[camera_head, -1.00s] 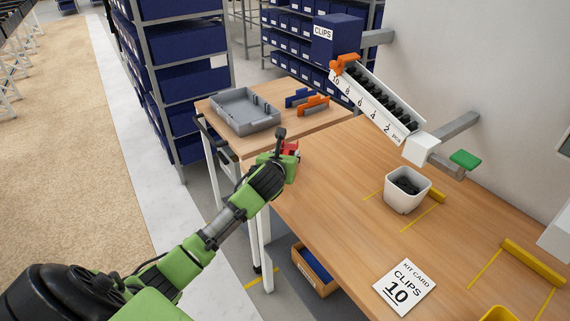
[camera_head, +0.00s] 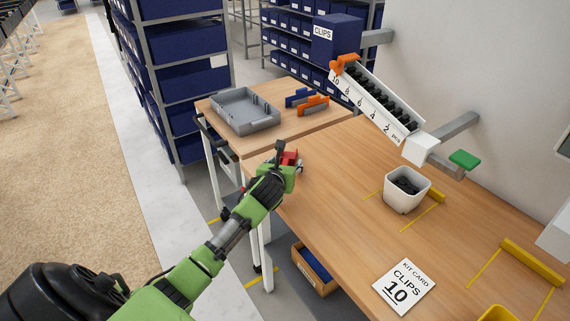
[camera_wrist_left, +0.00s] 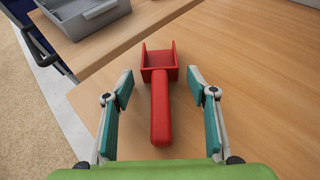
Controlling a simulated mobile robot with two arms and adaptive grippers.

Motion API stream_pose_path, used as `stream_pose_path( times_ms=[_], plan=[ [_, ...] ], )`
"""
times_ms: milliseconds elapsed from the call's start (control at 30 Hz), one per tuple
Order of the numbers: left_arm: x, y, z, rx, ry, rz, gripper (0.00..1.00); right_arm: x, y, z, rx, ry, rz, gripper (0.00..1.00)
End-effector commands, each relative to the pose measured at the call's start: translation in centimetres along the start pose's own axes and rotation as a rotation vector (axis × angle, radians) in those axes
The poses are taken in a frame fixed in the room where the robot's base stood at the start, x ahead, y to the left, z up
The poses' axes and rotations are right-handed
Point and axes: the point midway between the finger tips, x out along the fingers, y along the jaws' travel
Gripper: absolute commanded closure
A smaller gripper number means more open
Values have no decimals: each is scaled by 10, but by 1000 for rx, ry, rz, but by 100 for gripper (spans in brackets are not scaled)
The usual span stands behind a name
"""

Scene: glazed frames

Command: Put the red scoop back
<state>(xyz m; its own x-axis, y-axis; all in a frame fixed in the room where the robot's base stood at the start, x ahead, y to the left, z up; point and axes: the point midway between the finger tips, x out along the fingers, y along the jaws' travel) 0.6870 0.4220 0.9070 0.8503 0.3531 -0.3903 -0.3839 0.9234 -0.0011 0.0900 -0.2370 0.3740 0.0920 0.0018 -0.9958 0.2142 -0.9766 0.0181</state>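The red scoop (camera_head: 288,158) lies at the far left end of the long wooden table, partly hidden behind my left gripper in the head view. In the left wrist view the scoop (camera_wrist_left: 160,105) has its pan pointing away and its straight handle toward my wrist. My left gripper (camera_wrist_left: 160,82) is open, with one finger on each side of the scoop and a visible gap on both sides. In the head view the left gripper (camera_head: 290,168) is low at the table's left edge. My right gripper is not in view.
A grey tray (camera_head: 243,122) and blue and orange holders (camera_head: 313,104) are on the side table. A clip chute (camera_head: 365,108) slopes above a white bin (camera_head: 406,203) of dark clips. A kit card (camera_head: 404,287) lies in front. Wood right of the scoop is clear.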

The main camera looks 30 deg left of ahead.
Motion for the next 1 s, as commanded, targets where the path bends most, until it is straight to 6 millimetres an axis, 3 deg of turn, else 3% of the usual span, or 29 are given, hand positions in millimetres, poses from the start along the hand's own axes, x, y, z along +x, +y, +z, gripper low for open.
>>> stream_pose_path(
  times_ms=[200, 367, 800, 1000],
  plan=[
    [-1, 0, 2, -2, 0, 0, 48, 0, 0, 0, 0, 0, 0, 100],
    [-14, 0, 2, 2, -1, 0, 48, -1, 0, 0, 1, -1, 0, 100],
    [-88, 0, 1, 3, -1, 0, 48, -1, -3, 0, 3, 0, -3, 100],
    [-112, 1, 1, 2, 0, 1, 48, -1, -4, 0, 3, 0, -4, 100]
  ],
)
